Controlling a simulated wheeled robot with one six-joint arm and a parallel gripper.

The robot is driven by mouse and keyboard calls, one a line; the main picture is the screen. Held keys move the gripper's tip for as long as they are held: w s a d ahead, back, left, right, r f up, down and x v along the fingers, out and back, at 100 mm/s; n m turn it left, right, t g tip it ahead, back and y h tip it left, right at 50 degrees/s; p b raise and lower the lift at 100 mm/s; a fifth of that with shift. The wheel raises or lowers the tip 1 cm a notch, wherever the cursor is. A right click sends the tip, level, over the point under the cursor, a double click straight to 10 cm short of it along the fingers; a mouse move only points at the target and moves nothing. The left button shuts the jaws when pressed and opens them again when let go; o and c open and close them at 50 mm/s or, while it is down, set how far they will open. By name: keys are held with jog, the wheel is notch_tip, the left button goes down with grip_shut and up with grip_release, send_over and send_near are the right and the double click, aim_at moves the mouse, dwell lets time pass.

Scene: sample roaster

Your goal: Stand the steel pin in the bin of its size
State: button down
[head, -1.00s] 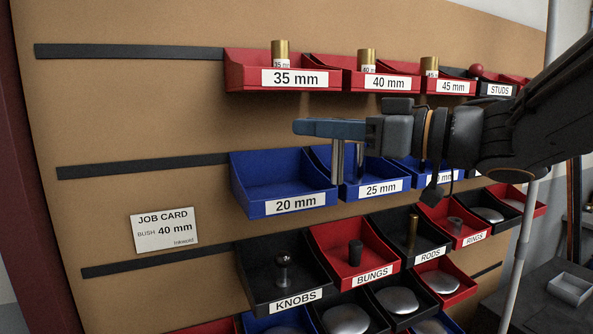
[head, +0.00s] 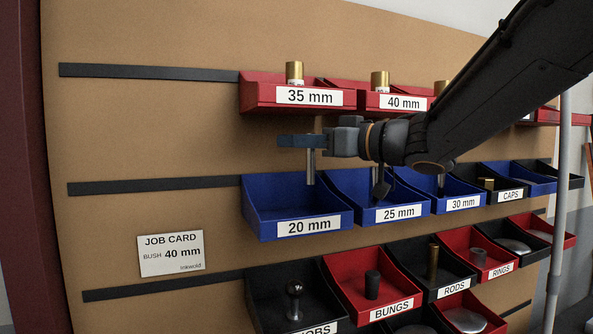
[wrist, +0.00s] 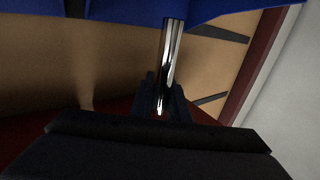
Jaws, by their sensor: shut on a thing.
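My gripper (head: 297,141) is shut on the upper end of the steel pin (head: 310,168), a slim shiny rod that hangs upright below the jaws. In the head view the pin's lower end overlaps the back of the blue 20 mm bin (head: 298,228); I cannot tell how far above the floor it is. No other pin shows in that bin. The blue 25 mm bin (head: 402,213) and 30 mm bin (head: 463,202) stand to its right; a steel pin (head: 440,184) stands in the 30 mm bin. In the wrist view the pin (wrist: 171,55) runs from between the jaws (wrist: 165,105) towards a blue bin.
Red bins with brass bushes hang above, including the 35 mm bin (head: 298,98) and 40 mm bin (head: 403,103). The bungs bin (head: 391,308) and other bins hang below. A job card (head: 170,253) reads bush 40 mm.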

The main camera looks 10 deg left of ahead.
jog(key=f, duration=0.2)
jog(key=w+f+p, duration=0.1)
jog(key=f, duration=0.1)
jog(key=a+f, duration=0.1)
jog(key=f, duration=0.1)
jog(key=shift+w+p, duration=0.15)
jog(key=shift+p, duration=0.25)
jog(key=shift+w+f+p, duration=0.2)
jog(key=shift+f+p, duration=0.15)
jog(key=shift+f, duration=0.15)
jog(key=shift+f, duration=0.2)
jog(key=c, duration=1.8)
grip_release()
jog(key=shift+o, duration=0.6)
jog(key=shift+r, duration=0.1)
